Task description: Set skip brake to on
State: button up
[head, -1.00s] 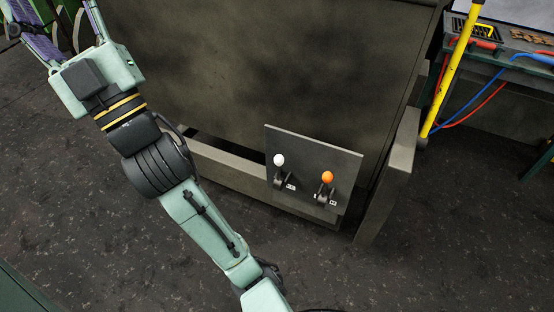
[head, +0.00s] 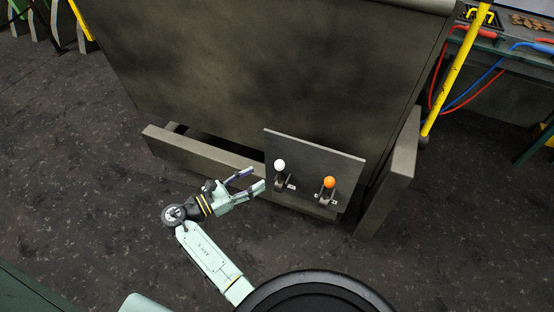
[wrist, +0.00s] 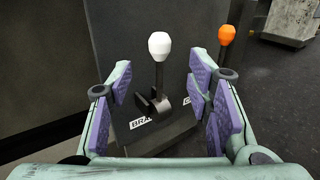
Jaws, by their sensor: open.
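A grey panel (head: 312,155) low on the big dark machine carries two levers. The left lever has a white knob (head: 280,164), and the right one has an orange knob (head: 329,182). In the wrist view the white knob (wrist: 160,45) tops an upright lever, with a label reading "BRA" (wrist: 143,123) at its base, partly hidden. My gripper (head: 252,179) is open just left of the white-knobbed lever. In the wrist view my gripper (wrist: 160,92) has its purple pads on either side of that lever, apart from it. The orange knob (wrist: 226,35) shows beyond the right finger.
The machine body (head: 270,70) rises behind the panel. A beam (head: 190,153) runs along its foot, and a post (head: 390,180) stands right of the panel. A yellow pole (head: 456,75) and a bench with red and blue cables (head: 481,70) are at the right.

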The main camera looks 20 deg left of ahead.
aim_at(280, 165)
jog(key=p+x, duration=0.1)
jog(key=x, duration=0.9)
jog(key=shift+w, duration=0.1)
grip_shut()
dwell(0.3)
